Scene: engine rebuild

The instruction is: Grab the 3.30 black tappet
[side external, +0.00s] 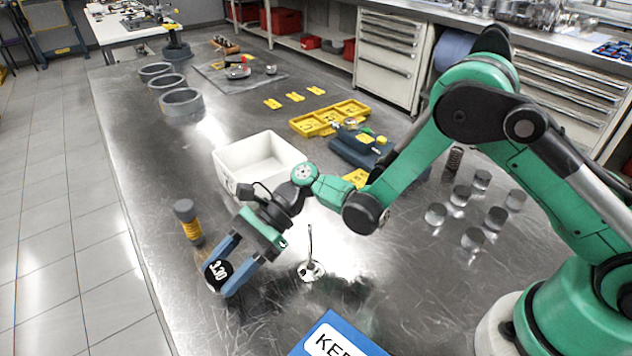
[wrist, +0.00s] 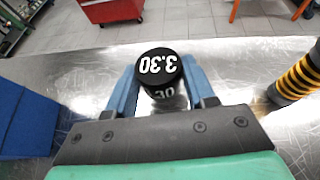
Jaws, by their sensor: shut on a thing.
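The black tappet (side external: 217,270) is a short dark cylinder marked 3.30 in white. My gripper (side external: 222,277) is shut on it, with one blue finger on each side, near the front-left edge of the steel table. In the wrist view the tappet (wrist: 158,66) sits between the two blue fingertips of my gripper (wrist: 157,75), its numbered top facing the camera and upside down. A "30" also shows below its top, on its side or as a reflection; I cannot tell which. I cannot tell whether the tappet touches the table.
A blue box (side external: 337,338) is at the front. A valve-like metal part (side external: 310,268) stands right of my gripper. Several metal cylinders (side external: 471,238) stand further right.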

